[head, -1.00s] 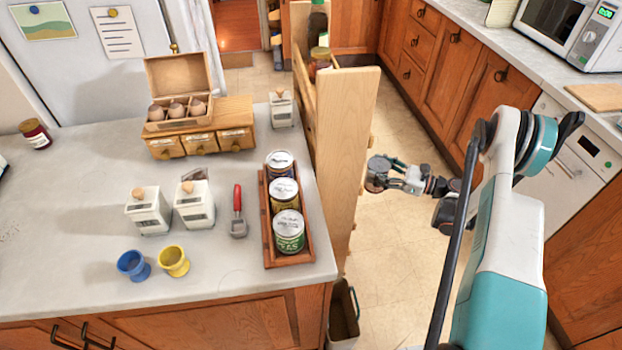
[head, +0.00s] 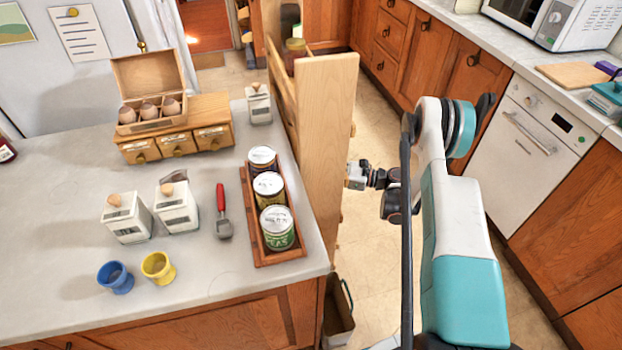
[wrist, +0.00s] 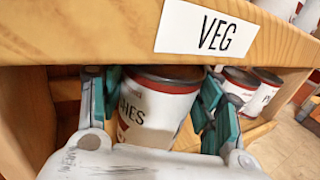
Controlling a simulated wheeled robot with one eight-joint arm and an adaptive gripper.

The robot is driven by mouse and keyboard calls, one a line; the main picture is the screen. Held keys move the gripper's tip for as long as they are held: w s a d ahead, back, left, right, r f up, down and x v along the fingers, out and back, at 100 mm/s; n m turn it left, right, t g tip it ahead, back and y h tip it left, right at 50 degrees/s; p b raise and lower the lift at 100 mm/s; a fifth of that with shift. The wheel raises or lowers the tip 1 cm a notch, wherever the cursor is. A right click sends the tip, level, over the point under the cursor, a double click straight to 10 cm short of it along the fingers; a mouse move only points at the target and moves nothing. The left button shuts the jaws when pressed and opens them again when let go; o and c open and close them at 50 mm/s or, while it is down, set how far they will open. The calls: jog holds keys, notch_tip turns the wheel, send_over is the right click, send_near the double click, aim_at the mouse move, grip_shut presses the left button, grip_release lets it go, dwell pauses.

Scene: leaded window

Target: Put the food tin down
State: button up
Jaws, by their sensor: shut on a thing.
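The tin is upright, below a wooden board with a "VEG" label (wrist: 213,32). Its base is hidden, so I cannot tell whether it touches the shelf. In the head view my gripper's wrist end (head: 358,177) reaches behind the tall wooden pull-out unit (head: 325,150); the fingers and tin are hidden there.
Similar tins (wrist: 262,92) stand to the right on the lower shelf (wrist: 250,137), close to my right finger. The board above leaves little headroom. Left of the unit, a counter (head: 60,225) holds a wooden tray (head: 292,257) of tins.

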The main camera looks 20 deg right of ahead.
jog(key=shift+x, duration=1.35)
jog(key=f+b, duration=0.1)
jog(key=f, duration=0.1)
jog(key=f+b, duration=0.1)
jog(key=shift+w+a+f+b, duration=0.2)
jog(key=shift+a+f+b, duration=0.1)
jog(key=shift+f+b, duration=0.05)
jog(key=shift+r, duration=0.15)
jog(key=o, duration=1.4)
jog(key=p+v, duration=0.1)
jog(key=v, duration=1.1)
